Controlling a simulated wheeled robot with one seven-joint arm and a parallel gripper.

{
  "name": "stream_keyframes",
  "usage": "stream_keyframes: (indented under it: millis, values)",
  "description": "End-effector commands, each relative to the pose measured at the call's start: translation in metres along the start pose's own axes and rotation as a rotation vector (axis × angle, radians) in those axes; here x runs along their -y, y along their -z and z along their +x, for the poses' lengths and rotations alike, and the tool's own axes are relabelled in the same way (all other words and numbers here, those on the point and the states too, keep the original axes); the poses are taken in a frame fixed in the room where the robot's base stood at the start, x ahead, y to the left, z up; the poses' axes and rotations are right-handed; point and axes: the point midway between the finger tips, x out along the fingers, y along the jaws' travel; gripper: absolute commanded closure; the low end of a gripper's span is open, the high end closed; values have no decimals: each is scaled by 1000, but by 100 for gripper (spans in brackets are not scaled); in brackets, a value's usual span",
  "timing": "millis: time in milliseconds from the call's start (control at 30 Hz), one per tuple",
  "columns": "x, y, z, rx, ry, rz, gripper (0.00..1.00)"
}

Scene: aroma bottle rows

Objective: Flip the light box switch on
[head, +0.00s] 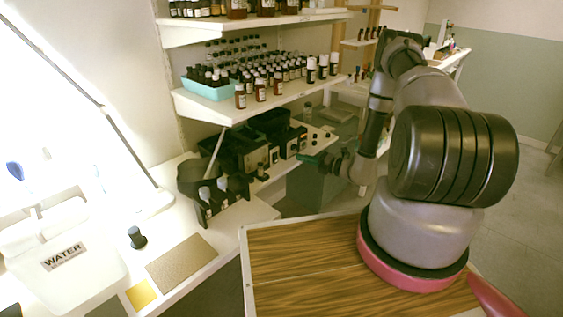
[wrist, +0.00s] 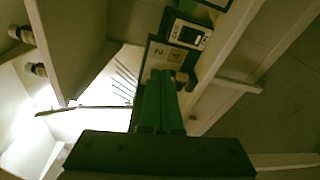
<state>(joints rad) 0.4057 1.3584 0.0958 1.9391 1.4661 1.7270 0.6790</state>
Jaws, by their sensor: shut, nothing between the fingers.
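My gripper (head: 311,158) has green fingers pressed together and empty, at the front of the lower shelf. In the wrist view the closed fingertips (wrist: 163,76) point at a dark box with a pale front plate (wrist: 166,54) marked with a figure like 2. The tips overlap the plate's lower edge; I cannot tell whether they touch it. A second dark box with a white label (wrist: 188,34) is beside it. In the head view several black boxes (head: 254,160) with small front fittings line the lower shelf. I cannot tell which is the light box or how its switch is set.
Above is a shelf (head: 284,96) with rows of brown bottles and a teal tray (head: 207,91). At left are a white tub labelled WATER (head: 110,272), a dark-capped bottle (head: 137,238) and a black bottle rack (head: 221,203). A wood-topped surface (head: 295,265) is in front.

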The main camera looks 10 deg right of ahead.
Motion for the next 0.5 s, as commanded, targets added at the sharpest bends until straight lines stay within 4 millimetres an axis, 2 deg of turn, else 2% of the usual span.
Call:
stream_keyframes:
  millis: [33, 200, 333, 500]
  values:
    - [20, 4, -4, 37, 12, 53, 100]
    - [58, 9, -14, 125, 36, 164, 100]
    - [70, 11, -18, 154, 44, 199, 100]
    - [71, 11, -18, 160, 45, 204, 100]
